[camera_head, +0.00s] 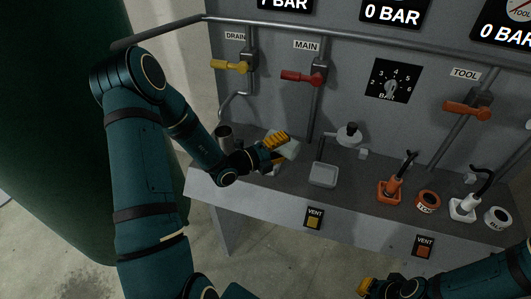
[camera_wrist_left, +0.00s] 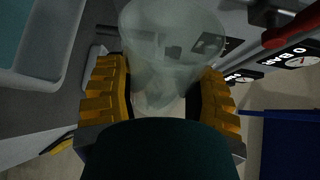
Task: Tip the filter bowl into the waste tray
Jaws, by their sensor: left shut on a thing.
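The filter bowl (camera_head: 292,151) is a pale, translucent cup. My left gripper (camera_head: 275,147) is shut on it, with the bowl tilted and held above the bench, left of the tray. In the left wrist view the clear bowl (camera_wrist_left: 170,45) sits between the yellow fingers of the left gripper (camera_wrist_left: 160,95). The waste tray (camera_head: 323,185) is a small, light grey open tray on the bench. A tray rim (camera_wrist_left: 58,62) also shows at the upper left of the wrist view. My right gripper (camera_head: 367,288) is at the bottom edge, partly cut off; its opening is unclear.
A dark cylinder (camera_head: 224,137) stands behind my left wrist. Yellow (camera_head: 230,66) and red (camera_head: 303,77) valve handles are on the panel behind. An orange hose fitting (camera_head: 390,190), orange ring (camera_head: 428,202) and white fitting (camera_head: 465,208) stand to the tray's right.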

